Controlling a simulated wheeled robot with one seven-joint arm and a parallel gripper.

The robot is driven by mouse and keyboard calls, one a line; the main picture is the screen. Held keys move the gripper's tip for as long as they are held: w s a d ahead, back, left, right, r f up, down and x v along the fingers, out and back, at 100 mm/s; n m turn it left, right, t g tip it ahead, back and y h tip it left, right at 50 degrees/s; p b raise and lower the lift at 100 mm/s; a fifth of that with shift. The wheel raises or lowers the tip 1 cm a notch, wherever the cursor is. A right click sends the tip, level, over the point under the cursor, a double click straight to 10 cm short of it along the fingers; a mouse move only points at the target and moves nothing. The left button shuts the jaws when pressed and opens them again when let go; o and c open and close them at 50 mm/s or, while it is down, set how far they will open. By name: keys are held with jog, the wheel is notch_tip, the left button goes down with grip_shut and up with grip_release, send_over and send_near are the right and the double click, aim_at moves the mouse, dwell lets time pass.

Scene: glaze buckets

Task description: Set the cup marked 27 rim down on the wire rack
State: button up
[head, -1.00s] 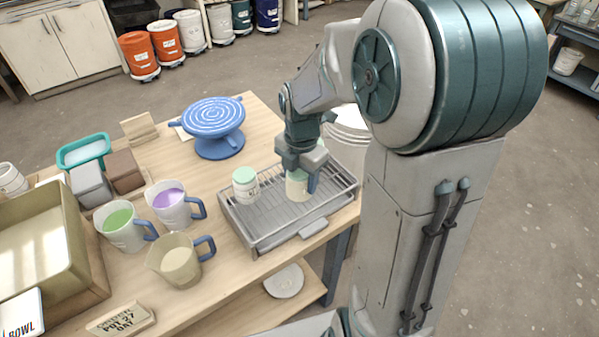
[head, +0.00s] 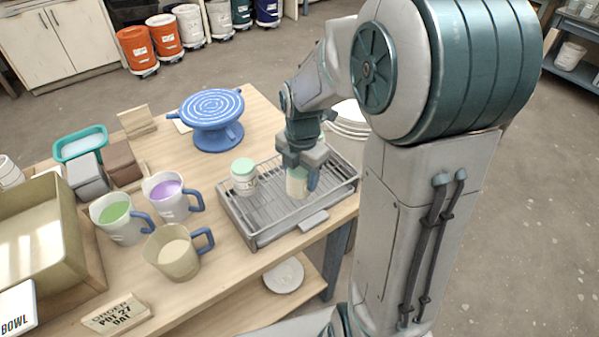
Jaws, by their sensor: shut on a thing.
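My gripper (head: 302,176) is shut on a cream cup (head: 297,186) at the right part of the wire rack (head: 262,216). The cup is at or just above the rack bars; I cannot tell whether it touches them. The gripper hides much of it, and no number on it is readable. Another cup (head: 243,179), white with a pale green top, stands on the left part of the rack, with small dark marking too small to read.
Pitchers with green (head: 118,222), purple (head: 170,196) and cream (head: 174,252) liquid stand left of the rack. A blue banding wheel (head: 213,120) stands behind it. An order sign (head: 117,314) reading pot 27, oat, lies at the front left.

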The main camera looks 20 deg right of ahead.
jog(key=shift+f, duration=0.25)
dwell(0.4)
jog(key=o, duration=1.1)
jog(key=shift+o, duration=0.2)
notch_tip(320, 180, up, 14)
jog(key=shift+s, duration=0.25)
jog(key=s+f+m+t, duration=0.2)
jog(key=s+f+m, duration=0.3)
jog(key=s+m, duration=0.8)
jog(key=m, duration=1.1)
jog(key=shift+s+a+m+t, duration=0.2)
jog(key=shift+a+m+t, duration=0.1)
jog(key=shift+m, duration=0.1)
